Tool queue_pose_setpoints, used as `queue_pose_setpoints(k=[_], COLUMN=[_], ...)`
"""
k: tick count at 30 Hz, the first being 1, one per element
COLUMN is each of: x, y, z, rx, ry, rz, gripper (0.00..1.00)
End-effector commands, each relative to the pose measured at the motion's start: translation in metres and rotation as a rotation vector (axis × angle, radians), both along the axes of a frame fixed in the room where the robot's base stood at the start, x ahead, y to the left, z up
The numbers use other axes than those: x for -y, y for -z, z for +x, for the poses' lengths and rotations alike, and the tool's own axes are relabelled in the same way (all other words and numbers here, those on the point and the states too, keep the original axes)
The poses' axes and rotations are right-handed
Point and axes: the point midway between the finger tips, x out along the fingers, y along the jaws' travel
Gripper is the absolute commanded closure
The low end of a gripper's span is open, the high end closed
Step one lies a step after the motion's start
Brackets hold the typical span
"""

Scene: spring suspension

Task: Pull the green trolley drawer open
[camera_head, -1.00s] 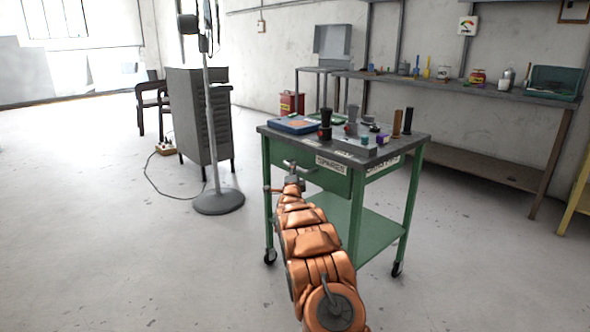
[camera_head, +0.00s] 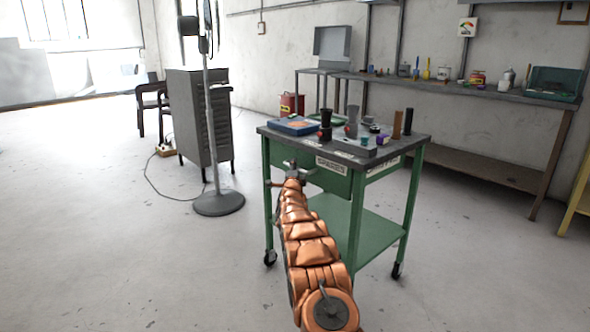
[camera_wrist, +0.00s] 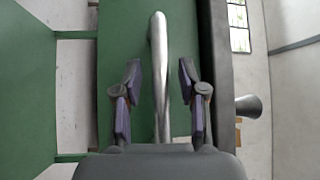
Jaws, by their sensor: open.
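The green trolley (camera_head: 358,215) stands on casters in the middle of the head view, with a grey top. Its green drawer front (camera_head: 332,182) bears a white label and faces my arm. In the wrist view the drawer's shiny metal handle (camera_wrist: 160,60) runs lengthwise between my gripper's two fingers (camera_wrist: 158,85). The fingers are apart, one on each side of the bar, with gaps to it. In the head view my gripper (camera_head: 292,172) is at the drawer front and largely hides the handle. I see no clear gap between drawer and trolley frame.
Jars, tools and a blue tray (camera_head: 292,125) stand on the trolley top. A fan stand with a round base (camera_head: 218,202) and a grey cabinet (camera_head: 198,120) are to the left. A workbench (camera_head: 450,88) runs along the back wall. The floor at front left is clear.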

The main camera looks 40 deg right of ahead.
Motion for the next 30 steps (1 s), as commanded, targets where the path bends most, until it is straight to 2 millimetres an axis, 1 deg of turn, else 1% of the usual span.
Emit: queue_pose_setpoints(k=[4,15,16,30], x=[0.0000,0.0002,0.0002,0.0004], y=[-0.0001,-0.0001,-0.0001,0.0002], z=[-0.0001,-0.0004,-0.0004,-0.0005], rx=[0.000,0.000,0.000,0.000], ry=[0.000,0.001,0.001,0.001], rz=[0.000,0.000,0.000,0.000], gripper=[0.60,0.98,1.00,1.00])
